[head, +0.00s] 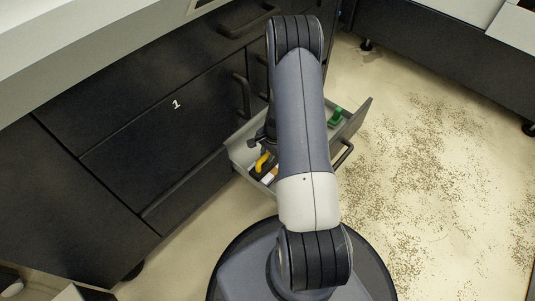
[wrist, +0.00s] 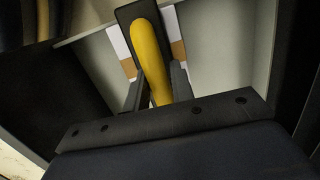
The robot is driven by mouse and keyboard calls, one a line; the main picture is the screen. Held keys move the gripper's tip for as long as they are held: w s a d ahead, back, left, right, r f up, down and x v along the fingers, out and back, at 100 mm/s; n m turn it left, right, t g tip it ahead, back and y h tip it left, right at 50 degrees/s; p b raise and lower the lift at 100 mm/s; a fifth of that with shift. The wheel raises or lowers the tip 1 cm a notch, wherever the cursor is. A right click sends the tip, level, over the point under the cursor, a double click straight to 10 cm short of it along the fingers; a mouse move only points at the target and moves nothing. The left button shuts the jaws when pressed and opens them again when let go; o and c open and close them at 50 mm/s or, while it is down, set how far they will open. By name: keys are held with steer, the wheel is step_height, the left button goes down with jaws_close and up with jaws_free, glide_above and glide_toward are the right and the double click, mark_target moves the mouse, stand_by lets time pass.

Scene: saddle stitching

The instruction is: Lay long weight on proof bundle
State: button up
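A dark, long block with a yellow handle, which looks like the long weight (wrist: 124,15), is in the middle of the wrist view. In the head view its yellow part (head: 262,162) shows inside the open drawer. White material with brown bands, perhaps the proof bundle (wrist: 178,50), shows on both sides of the dark block, which seems to lie across it. My gripper (wrist: 158,76) has one finger on each side of the yellow handle. The frames do not show clearly whether the fingers press on it. My arm hides part of the drawer in the head view.
The open drawer (head: 240,158) has light grey walls close around my gripper. A green object (head: 335,117) is at its far right end. Dark cabinet fronts (head: 130,150) stand to the left. Speckled floor (head: 440,170) is free on the right.

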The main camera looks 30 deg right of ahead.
steer(key=o, duration=0.5)
steer(key=shift+s, duration=0.15)
steer(key=r+p, duration=0.1)
steer(key=r, duration=0.2)
steer(key=d+r+p, duration=0.1)
steer(key=r, duration=0.3)
steer(key=s+r+p, duration=0.1)
steer(key=r+p, duration=0.1)
steer(key=r, duration=0.1)
steer(key=shift+d+r, duration=0.2)
steer(key=shift+r, duration=0.1)
steer(key=shift+f, duration=0.1)
steer(key=f+b, duration=0.1)
steer(key=f, duration=0.2)
steer(key=a+f+b, duration=0.1)
steer(key=f+b, duration=0.1)
steer(key=f, duration=0.2)
steer(key=w+f+b, duration=0.1)
steer(key=f, duration=0.3)
steer(key=shift+a, duration=0.3)
steer(key=shift+r+p, duration=0.75)
steer(key=shift+r, duration=0.4)
